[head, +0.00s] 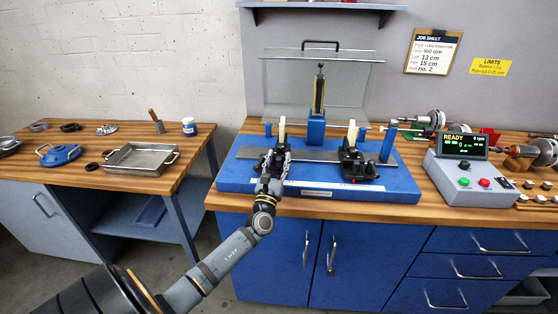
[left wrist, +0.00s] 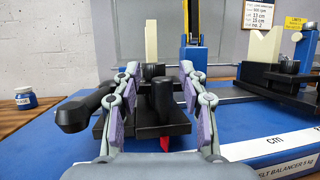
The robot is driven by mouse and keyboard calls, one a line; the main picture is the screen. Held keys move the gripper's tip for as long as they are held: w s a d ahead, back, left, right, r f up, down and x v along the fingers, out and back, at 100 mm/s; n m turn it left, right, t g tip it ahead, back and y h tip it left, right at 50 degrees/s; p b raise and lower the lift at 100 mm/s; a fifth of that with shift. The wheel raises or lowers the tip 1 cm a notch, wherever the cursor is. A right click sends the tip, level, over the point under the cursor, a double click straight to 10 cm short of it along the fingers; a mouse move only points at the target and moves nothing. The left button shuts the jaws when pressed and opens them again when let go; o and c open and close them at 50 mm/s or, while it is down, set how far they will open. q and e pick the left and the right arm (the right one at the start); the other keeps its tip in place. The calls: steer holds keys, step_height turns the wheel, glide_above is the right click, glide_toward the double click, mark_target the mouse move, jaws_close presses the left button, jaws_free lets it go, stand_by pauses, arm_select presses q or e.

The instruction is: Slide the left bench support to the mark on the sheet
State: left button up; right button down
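The left bench support (head: 279,155) is a black block with a cream V-topped upright (head: 282,129), standing on the rail of the blue balancer base (head: 235,179). In the left wrist view the support (left wrist: 160,125) shows black knobs, a black side handle (left wrist: 85,112) and a red pointer (left wrist: 165,144) at its foot. My left gripper (head: 272,168) is at its front; in the wrist view the fingers (left wrist: 160,80) are apart, on either side of the support's central knob, with gaps visible. The job sheet (head: 433,51) on the wall reads left 13 cm, right 15 cm. My right gripper is out of view.
The right support (head: 356,162) stands further along the same rail. A clear guard (head: 315,85) and a blue post (head: 317,125) are behind. A control box (head: 466,176) reading READY stands at right. A metal tray (head: 120,168) is on the left bench.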

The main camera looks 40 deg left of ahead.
arm_select(q)
steer(key=v, duration=1.2)
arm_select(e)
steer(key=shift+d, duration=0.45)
